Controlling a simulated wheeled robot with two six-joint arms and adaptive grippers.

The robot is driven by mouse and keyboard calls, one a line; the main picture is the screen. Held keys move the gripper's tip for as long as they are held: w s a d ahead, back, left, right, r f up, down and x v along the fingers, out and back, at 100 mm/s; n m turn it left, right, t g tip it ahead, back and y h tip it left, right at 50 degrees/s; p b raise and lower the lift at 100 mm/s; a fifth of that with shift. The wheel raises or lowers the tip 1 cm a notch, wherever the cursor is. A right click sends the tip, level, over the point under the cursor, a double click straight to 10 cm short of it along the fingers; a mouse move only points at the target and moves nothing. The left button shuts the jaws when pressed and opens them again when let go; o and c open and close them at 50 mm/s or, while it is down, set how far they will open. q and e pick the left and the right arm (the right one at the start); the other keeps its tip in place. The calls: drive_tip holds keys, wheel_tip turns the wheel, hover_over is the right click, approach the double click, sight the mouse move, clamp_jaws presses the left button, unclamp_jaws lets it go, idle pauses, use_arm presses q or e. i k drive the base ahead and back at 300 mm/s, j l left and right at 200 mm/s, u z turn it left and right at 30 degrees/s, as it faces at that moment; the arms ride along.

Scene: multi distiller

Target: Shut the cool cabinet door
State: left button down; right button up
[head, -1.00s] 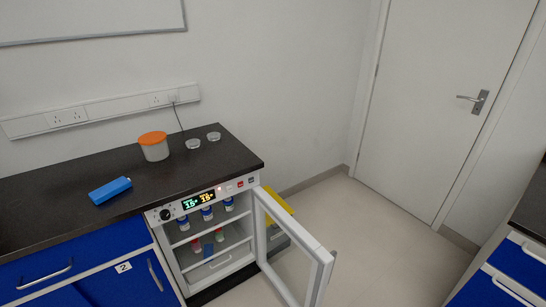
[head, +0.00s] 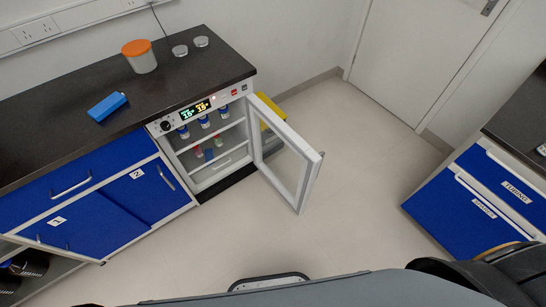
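The cool cabinet (head: 207,104) stands under the dark worktop, with a lit display on its top panel. Its glass door (head: 301,183) has a white frame, is hinged at the right side and stands wide open, swung out into the room. Inside, blue-capped bottles (head: 205,122) stand on the upper shelf and small red and blue items (head: 209,154) on a lower one. Neither of my grippers shows in the head view; only parts of my own body appear along the bottom edge.
A yellow bin (head: 266,115) stands behind the open door. The worktop (head: 75,117) holds an orange-lidded tub (head: 140,62), a blue box (head: 107,105) and two small dishes (head: 180,51). Blue drawers (head: 480,200) stand at right. The floor (head: 350,150) between is clear.

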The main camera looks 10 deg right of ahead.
sight(286, 159)
drive_tip(key=i+l+u, duration=0.1)
drive_tip(key=l+u, duration=1.1)
drive_tip(key=l, duration=0.5)
drive_tip(key=k+l+u, duration=0.15)
drive_tip(key=l, duration=0.3)
drive_tip(key=k+l, duration=0.1)
drive_tip(key=l, duration=0.4)
drive_tip(key=k+l+u, duration=0.1)
drive_tip(key=l, duration=0.35)
